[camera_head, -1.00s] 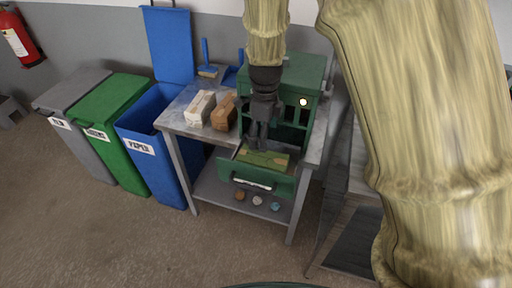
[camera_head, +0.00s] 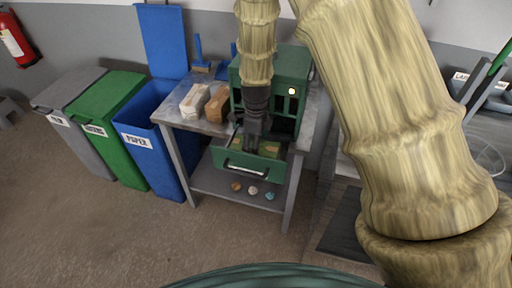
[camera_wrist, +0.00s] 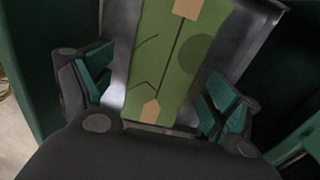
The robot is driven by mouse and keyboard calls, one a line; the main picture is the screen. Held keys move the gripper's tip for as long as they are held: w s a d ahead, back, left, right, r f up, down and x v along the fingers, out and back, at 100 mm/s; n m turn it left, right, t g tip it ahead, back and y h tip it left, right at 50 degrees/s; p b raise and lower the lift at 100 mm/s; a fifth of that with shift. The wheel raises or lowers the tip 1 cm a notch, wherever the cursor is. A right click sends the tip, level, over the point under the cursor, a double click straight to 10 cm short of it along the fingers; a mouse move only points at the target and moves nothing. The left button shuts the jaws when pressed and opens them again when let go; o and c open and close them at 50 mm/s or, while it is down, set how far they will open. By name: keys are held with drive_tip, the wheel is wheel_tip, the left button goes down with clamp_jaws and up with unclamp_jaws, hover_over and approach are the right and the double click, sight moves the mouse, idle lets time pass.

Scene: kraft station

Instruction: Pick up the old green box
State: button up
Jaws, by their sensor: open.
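The old green box (camera_wrist: 165,60) lies in the open drawer (camera_head: 247,164) of the green cabinet. It is green with tan patches and dark lines on top. In the head view a strip of the box (camera_head: 270,147) shows beside my gripper. My gripper (camera_head: 251,147) points down into the drawer over the box. In the wrist view my gripper (camera_wrist: 162,98) is open, with one finger on each side of the box. I cannot tell whether the fingers touch it. The near end of the box is close to the palm.
The green cabinet (camera_head: 292,62) stands on a metal table (camera_head: 177,116). A white box (camera_head: 195,102) and a brown box (camera_head: 217,104) stand left of it. An open blue bin (camera_head: 150,150) is left of the table. Several small lumps (camera_head: 253,190) lie on the lower shelf.

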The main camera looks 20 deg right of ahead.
drive_tip(key=shift+w+f, duration=0.2)
drive_tip(key=shift+f, duration=0.4)
drive_tip(key=shift+w+f, duration=0.2)
drive_tip(key=shift+f, duration=0.35)
drive_tip(key=shift+s+r, duration=0.2)
drive_tip(key=shift+s, duration=0.05)
drive_tip(key=shift+w+f, duration=0.15)
drive_tip(key=c, duration=1.2)
